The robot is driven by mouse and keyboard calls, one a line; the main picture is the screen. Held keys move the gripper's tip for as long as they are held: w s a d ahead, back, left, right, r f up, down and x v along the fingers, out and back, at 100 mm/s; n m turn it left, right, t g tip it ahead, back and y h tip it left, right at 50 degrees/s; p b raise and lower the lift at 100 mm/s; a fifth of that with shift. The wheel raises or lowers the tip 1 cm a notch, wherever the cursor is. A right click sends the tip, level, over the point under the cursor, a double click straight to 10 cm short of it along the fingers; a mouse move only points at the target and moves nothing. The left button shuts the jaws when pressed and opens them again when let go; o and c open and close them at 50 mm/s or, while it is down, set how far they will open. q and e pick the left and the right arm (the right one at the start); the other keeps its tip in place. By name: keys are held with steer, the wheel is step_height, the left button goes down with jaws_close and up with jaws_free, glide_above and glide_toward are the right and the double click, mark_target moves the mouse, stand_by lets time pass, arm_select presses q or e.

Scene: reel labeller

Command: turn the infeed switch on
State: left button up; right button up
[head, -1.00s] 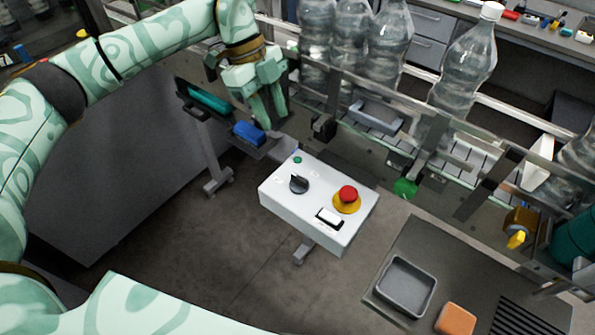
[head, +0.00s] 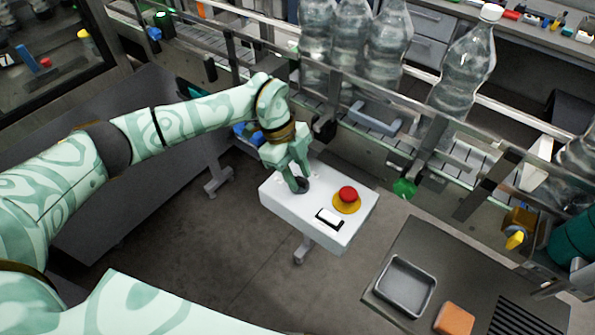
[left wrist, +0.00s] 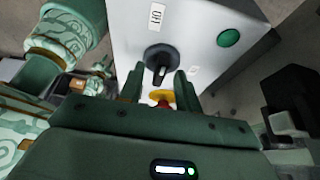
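The infeed switch (left wrist: 160,60) is a black rotary knob on the white control box (head: 283,209). In the head view the knob is mostly hidden behind my left gripper (head: 299,182), which reaches down onto the box's left part. In the left wrist view my left gripper (left wrist: 158,82) is open, with one finger on each side of the knob's handle. Whether the fingers touch it I cannot tell. The handle points down toward the gripper in that view. A small label (left wrist: 157,17) sits beyond the knob. My right gripper is not in view.
The box also bears a red mushroom button (head: 347,194) on a yellow base, a white rocker switch (head: 329,218) and a green round lamp or button (left wrist: 229,38). Behind stands a conveyor with several clear bottles (head: 463,65). A grey tray (head: 405,287) lies front right.

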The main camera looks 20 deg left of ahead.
arm_select(q)
steer(key=shift+c, duration=0.3)
jaws_close()
steer(key=shift+m, duration=0.4)
steer(key=m+g+y, duration=0.1)
steer(key=m, duration=0.2)
steer(key=shift+w+m, duration=0.15)
steer(key=shift+m, duration=0.15)
steer(key=m, duration=0.2)
steer(key=m+g+y+b, duration=0.1)
steer(key=m, duration=0.1)
steer(key=shift+w+d+m, duration=0.1)
steer(key=shift+d+m, duration=0.05)
steer(key=shift+m, duration=0.15)
steer(key=m+y, duration=0.1)
steer(key=m, duration=0.1)
steer(key=m+y+b, duration=0.1)
steer(key=m, duration=0.1)
steer(key=shift+d+m+g, duration=0.15)
steer(key=shift+m+g, duration=0.15)
steer(key=shift+g, duration=0.1)
steer(key=shift+r+m+y+b, duration=0.15)
steer(key=shift+m+y, duration=0.3)
steer(key=shift+m, duration=0.6)
steer(key=shift+f+m+y+b, duration=0.15)
steer(key=shift+m+y, duration=0.3)
steer(key=shift+m, duration=0.6)
steer(key=shift+d, duration=0.1)
